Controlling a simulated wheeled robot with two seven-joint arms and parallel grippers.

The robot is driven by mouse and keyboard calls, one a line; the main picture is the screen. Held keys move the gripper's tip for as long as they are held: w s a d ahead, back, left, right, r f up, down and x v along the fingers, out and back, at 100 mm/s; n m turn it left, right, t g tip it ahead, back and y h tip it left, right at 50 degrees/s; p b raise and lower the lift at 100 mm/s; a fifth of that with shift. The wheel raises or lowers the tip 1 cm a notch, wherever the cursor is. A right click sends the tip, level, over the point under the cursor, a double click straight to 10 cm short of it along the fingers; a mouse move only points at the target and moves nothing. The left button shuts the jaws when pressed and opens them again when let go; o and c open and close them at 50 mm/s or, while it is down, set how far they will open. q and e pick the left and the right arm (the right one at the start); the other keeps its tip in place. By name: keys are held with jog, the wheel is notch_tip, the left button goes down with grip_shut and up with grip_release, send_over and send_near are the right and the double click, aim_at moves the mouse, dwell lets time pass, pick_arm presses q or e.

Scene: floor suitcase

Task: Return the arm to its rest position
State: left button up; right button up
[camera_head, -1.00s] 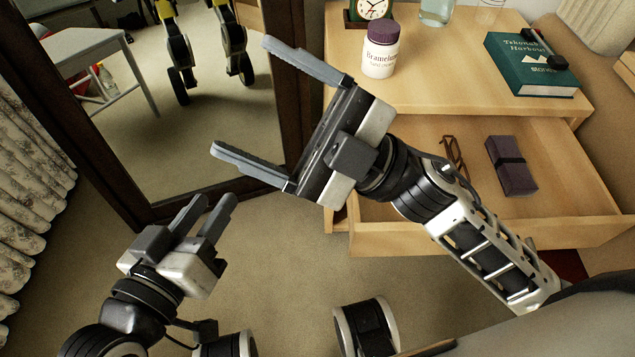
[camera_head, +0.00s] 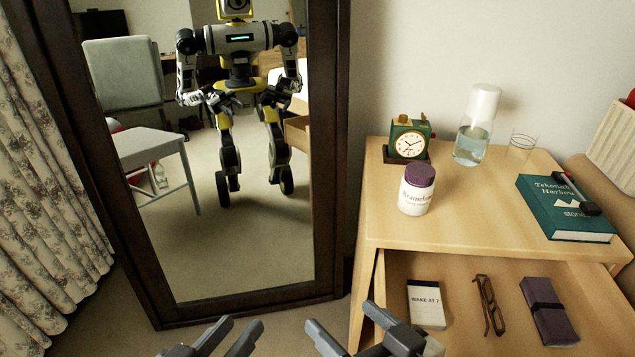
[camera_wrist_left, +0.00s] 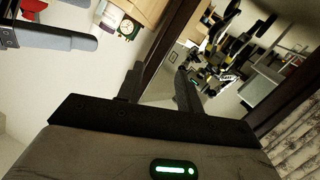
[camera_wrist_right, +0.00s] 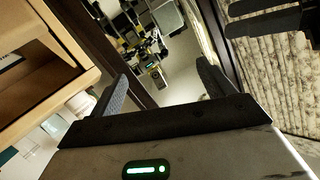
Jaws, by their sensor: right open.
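My left gripper (camera_head: 237,335) is low in the head view, in front of the mirror, with a narrow gap between its fingers and nothing in it. In the left wrist view its two fingers (camera_wrist_left: 158,92) stand apart and empty. My right gripper (camera_head: 350,325) is at the bottom centre, beside the open drawer's left side, with its fingers wide apart. In the right wrist view its fingers (camera_wrist_right: 160,85) are also wide apart and empty. Most of both arms is below the head view's edge.
A wooden nightstand (camera_head: 480,225) carries a clock (camera_head: 409,141), a purple-capped jar (camera_head: 416,190), a carafe (camera_head: 474,130), a glass and a green book (camera_head: 565,210). Its open drawer holds a notepad (camera_head: 427,305), glasses and a purple case (camera_head: 549,312). A tall framed mirror (camera_head: 235,255) stands left.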

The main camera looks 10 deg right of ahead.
pick_arm(q)
jog(key=s+a+r+g+y+p, duration=0.2)
jog(key=r+p, duration=0.7)
jog(key=p, duration=1.3)
jog(key=a+y, duration=0.2)
jog(key=a, duration=0.2)
jog(key=shift+s+r+g, duration=0.3)
jog(key=shift+r+g, duration=0.05)
jog(key=shift+g, duration=0.05)
pick_arm(e)
jog(key=s+d+r+g+h, duration=0.2)
jog(key=d+r+h, duration=0.2)
jog(key=r, duration=0.5)
jog(key=shift+s+d+r+g, duration=0.3)
jog(key=shift+d+r+g, duration=0.1)
jog(key=shift+d, duration=0.6)
